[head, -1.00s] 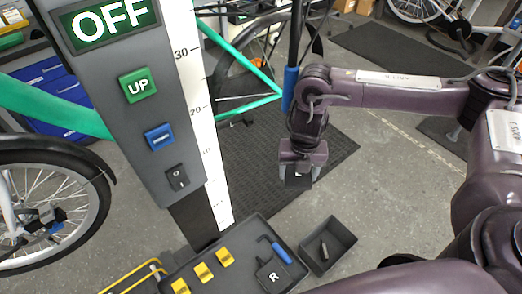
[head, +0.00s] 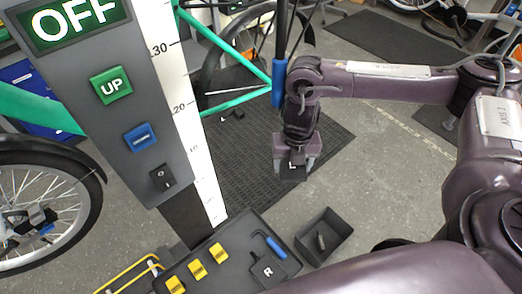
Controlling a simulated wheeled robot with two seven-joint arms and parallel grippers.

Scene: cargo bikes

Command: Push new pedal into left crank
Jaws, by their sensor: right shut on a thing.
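My right gripper (head: 293,166) is shut on a black pedal (head: 292,173) marked with a white L. It holds the pedal in the air, pointing down, over the black floor mat. The green bike frame (head: 232,99) stands behind and to the left of the gripper. A small dark part (head: 238,115) beside a white L mark shows below the frame, apart from the held pedal. It may be the left crank, but it is too small to tell. My left gripper is not in view.
A grey column (head: 120,110) with OFF and UP panels and a scale stands at the left. A dark tray (head: 230,262) holds yellow pieces, a blue-handled hex key and a pedal marked R (head: 273,270). An open bin (head: 340,240) stands beside it. A wheel (head: 45,215) is at far left.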

